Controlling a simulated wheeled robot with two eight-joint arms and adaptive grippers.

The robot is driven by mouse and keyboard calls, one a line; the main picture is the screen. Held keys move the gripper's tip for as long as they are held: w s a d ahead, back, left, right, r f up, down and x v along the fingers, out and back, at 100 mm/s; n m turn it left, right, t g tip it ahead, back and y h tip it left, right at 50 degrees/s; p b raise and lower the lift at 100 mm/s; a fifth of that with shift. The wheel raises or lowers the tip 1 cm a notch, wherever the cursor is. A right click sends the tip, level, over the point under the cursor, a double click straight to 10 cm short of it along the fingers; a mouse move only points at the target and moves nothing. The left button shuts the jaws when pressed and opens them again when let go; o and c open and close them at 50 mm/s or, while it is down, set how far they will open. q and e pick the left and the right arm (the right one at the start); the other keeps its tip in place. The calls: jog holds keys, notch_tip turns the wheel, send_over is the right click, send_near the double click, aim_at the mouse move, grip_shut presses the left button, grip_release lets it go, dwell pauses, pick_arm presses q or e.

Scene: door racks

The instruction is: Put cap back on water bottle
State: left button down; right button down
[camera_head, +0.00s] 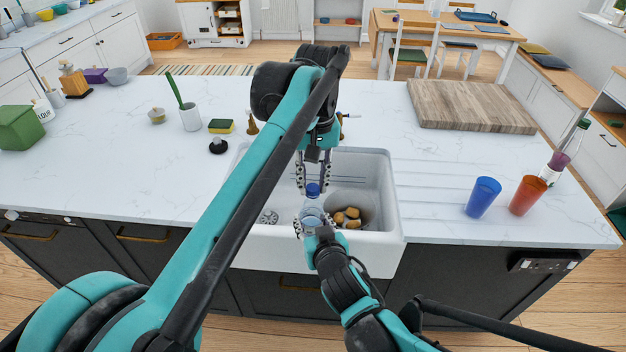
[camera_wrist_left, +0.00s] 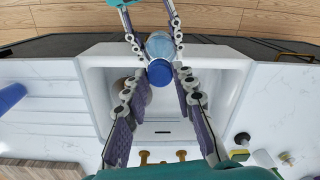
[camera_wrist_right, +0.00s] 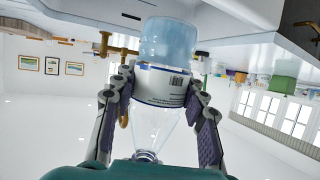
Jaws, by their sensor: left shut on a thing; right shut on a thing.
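A clear water bottle (camera_head: 311,212) with pale blue water and a white label stands upright over the sink. My right gripper (camera_head: 312,228) is shut around its body; the right wrist view shows the label (camera_wrist_right: 161,86) between the fingers, upside down in that view. The blue cap (camera_head: 312,189) is at the top of the bottle. My left gripper (camera_wrist_left: 160,78) comes from above, shut on the cap (camera_wrist_left: 160,71). The left wrist view shows the cap over the bottle (camera_wrist_left: 159,45). Whether the cap touches the neck is hidden.
The white sink (camera_head: 392,215) holds a bowl with several brown items (camera_head: 348,217). A blue cup (camera_head: 483,197), an orange cup (camera_head: 527,195) and another bottle (camera_head: 565,152) stand right. A wooden board (camera_head: 472,106) lies behind; a sponge (camera_head: 221,126) is left.

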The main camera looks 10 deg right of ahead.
pick_arm(q)
jog(key=m, duration=1)
jog(key=shift+m, duration=0.3)
jog(key=c, duration=1.2)
grip_release()
jog(key=shift+o, duration=0.2)
jog(key=shift+r, duration=0.1)
notch_tip(320, 180, up, 12)
jog(key=shift+d, duration=0.2)
jog(key=shift+w+a, duration=0.1)
jog(key=shift+a, duration=0.05)
